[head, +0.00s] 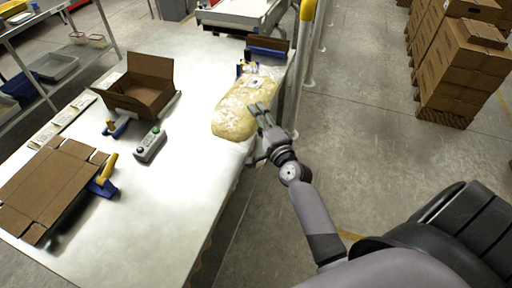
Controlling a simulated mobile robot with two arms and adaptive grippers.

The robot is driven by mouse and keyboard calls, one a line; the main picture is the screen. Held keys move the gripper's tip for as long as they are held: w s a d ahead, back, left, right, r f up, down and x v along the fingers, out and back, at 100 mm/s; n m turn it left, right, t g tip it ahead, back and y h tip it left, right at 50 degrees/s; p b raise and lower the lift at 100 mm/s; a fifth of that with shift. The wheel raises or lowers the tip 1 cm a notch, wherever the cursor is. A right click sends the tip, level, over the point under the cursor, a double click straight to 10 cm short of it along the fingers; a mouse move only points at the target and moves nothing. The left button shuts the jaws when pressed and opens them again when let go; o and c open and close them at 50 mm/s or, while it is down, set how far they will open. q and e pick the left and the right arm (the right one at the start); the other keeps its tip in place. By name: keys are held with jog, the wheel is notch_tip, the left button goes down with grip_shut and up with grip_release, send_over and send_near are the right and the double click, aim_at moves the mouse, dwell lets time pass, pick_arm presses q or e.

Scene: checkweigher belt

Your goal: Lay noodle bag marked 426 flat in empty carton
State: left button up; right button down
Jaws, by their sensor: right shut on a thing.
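A clear bag of pale yellow noodles (232,118) with a small white label lies at the right edge of the white table; any number on it is too small to read. My right gripper (259,112) reaches in from the lower right and is shut on the bag's right side. An open brown carton (128,105) with raised flaps stands on the table to the left of the bag. The visible part of its inside looks empty; its near wall hides some of the floor. My left gripper is not in view.
A grey button box (149,146) sits between the carton and the front of the white table (165,215). Flattened cardboard (48,188) and blue-yellow tools lie at left. A machine (240,14) stands at the back. Stacked cartons (462,65) stand on the floor at right.

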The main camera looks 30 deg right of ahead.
notch_tip(320, 180, down, 13)
jog(key=b, duration=0.4)
jog(key=shift+r, duration=0.2)
jog(key=shift+f+b, duration=0.15)
jog(key=shift+b, duration=0.15)
jog(key=c, duration=0.8)
grip_release()
jog(key=shift+f, duration=0.15)
jog(key=shift+o, duration=0.2)
